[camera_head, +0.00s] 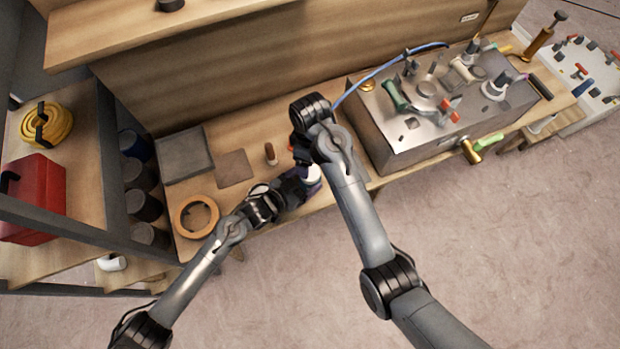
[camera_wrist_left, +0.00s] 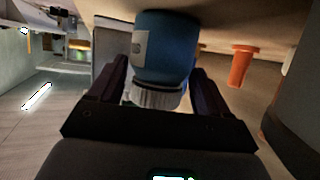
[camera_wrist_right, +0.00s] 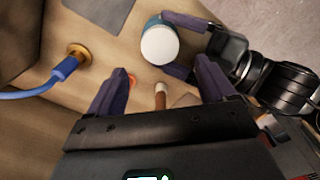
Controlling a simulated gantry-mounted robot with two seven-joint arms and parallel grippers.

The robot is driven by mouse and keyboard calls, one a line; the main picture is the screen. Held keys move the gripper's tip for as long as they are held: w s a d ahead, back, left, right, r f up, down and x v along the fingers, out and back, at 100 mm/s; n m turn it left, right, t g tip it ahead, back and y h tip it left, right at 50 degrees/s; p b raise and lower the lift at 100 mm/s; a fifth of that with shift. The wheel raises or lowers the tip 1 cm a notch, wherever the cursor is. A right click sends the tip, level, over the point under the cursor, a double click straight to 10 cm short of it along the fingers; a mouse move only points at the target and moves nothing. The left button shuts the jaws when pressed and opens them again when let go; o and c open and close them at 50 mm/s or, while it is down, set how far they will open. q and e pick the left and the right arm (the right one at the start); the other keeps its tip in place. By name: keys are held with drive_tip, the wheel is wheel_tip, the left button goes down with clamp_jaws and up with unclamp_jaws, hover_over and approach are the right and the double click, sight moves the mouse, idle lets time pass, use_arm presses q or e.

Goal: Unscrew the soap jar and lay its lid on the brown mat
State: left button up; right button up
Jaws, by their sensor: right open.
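The soap jar (camera_head: 312,174) stands on the bench, partly hidden by my arms. In the left wrist view its blue body (camera_wrist_left: 165,48) carries a ribbed white lid (camera_wrist_left: 157,97). The right wrist view shows the round white lid top (camera_wrist_right: 160,45). My left gripper (camera_wrist_left: 161,68) has its fingers on either side of the jar; whether both touch it is unclear. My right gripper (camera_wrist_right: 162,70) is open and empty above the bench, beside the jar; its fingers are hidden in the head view. The brown mat (camera_head: 234,168) lies bare left of the jar.
A small brown-and-white upright piece (camera_head: 270,153) stands between mat and jar. A grey tray (camera_head: 185,152) and a tan ring (camera_head: 197,216) lie further left. A metal box (camera_head: 420,125) with fittings stands right, with a blue cable (camera_head: 375,72) behind.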

use_arm(q)
drive_tip(key=c, duration=1)
clamp_jaws()
use_arm(e)
drive_tip(key=shift+c, duration=0.9)
drive_tip(key=w+a+r+t+y, duration=0.1)
drive_tip(key=w+a+r+t, duration=0.3)
drive_tip(key=a, duration=0.3)
drive_tip(key=w+a+r+t+y, duration=0.1)
drive_tip(key=w+a+r+t, duration=0.25)
drive_tip(key=a, duration=0.35)
drive_tip(key=m+g+h, duration=0.2)
drive_tip(key=m+g, duration=0.5)
drive_tip(key=m, duration=0.2)
hover_over(310, 178)
drive_tip(key=w, duration=0.2)
drive_tip(key=f, duration=0.7)
drive_tip(key=shift+a+f, duration=0.3)
drive_tip(key=shift+a, duration=0.05)
drive_tip(key=shift+d+f+g, duration=0.2)
drive_tip(key=shift+d+g, duration=0.05)
drive_tip(key=shift+d+f, duration=0.1)
drive_tip(key=shift+f, duration=3.65)
drive_tip(key=shift+c, duration=0.5)
